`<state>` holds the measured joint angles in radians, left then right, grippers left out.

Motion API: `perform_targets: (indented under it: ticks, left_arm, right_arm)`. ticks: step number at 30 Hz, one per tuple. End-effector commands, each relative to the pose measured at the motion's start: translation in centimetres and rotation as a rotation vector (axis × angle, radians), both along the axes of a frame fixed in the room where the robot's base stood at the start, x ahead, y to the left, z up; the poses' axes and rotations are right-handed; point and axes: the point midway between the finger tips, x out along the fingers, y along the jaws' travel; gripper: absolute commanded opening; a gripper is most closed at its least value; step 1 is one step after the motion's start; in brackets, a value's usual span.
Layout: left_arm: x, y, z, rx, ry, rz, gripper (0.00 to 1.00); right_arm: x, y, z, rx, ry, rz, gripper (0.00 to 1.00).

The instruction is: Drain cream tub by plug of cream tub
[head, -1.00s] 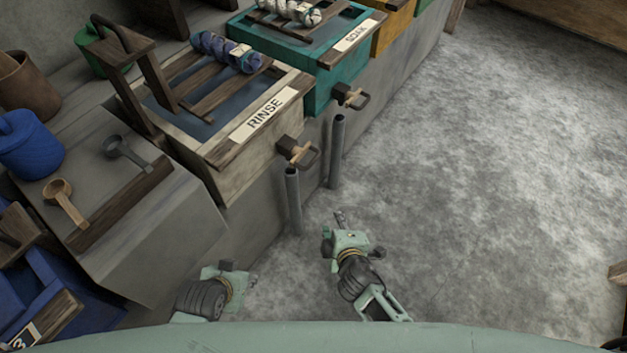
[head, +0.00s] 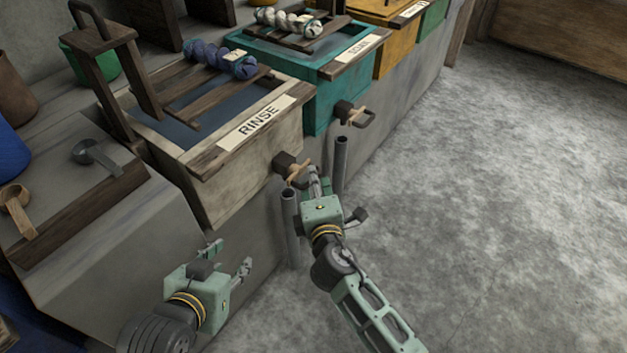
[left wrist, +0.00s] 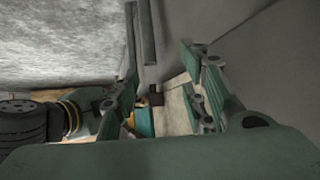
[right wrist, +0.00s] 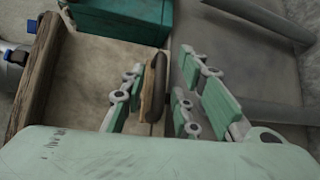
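The cream tub (head: 243,178), labelled RINSE, stands on the grey ledge with dark water in it. Its plug (head: 294,172), a tan wooden handle on a dark block, sticks out of the tub's front face. My right gripper (head: 316,182) is at the plug and partly covers it. In the right wrist view the plug's handle (right wrist: 153,88) lies between the fingers of my open right gripper (right wrist: 165,100), with a gap on the right finger's side. My left gripper (head: 230,256) is open and empty, lower left of the plug, in front of the ledge.
A grey upright pipe (head: 291,225) stands below the plug, and another (head: 340,160) is farther right. A teal tub (head: 312,80) with its own plug (head: 354,113) stands beyond. Ladles (head: 97,155) lie on the ledge at left. The floor at right is clear.

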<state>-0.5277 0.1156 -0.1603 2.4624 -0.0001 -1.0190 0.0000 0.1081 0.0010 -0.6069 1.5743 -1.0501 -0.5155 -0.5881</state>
Motion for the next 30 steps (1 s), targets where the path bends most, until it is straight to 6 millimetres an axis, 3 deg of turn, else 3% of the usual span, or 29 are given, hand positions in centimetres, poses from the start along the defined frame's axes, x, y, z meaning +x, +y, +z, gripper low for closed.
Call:
perform_targets:
  ticks: [4, 13, 23, 30]
  left_arm:
    - [0.84, -0.37, 0.77, -0.013, -0.053, -0.004, 0.40]
    - [1.06, -0.46, 1.06, -0.016, -0.068, -0.006, 0.40]
    - [1.06, -0.44, 1.04, -0.015, -0.067, -0.005, 0.40]
    - [1.06, -0.43, 1.02, -0.016, -0.066, -0.004, 0.40]
  right_arm:
    - [1.04, 0.15, -0.17, 0.000, 0.000, 0.000, 0.28]
    - [1.22, 0.19, -0.17, 0.001, 0.001, 0.000, 0.28]
    - [1.21, 0.20, -0.18, 0.001, 0.000, 0.000, 0.00]
    - [1.20, 0.20, -0.15, 0.001, 0.000, 0.001, 0.00]
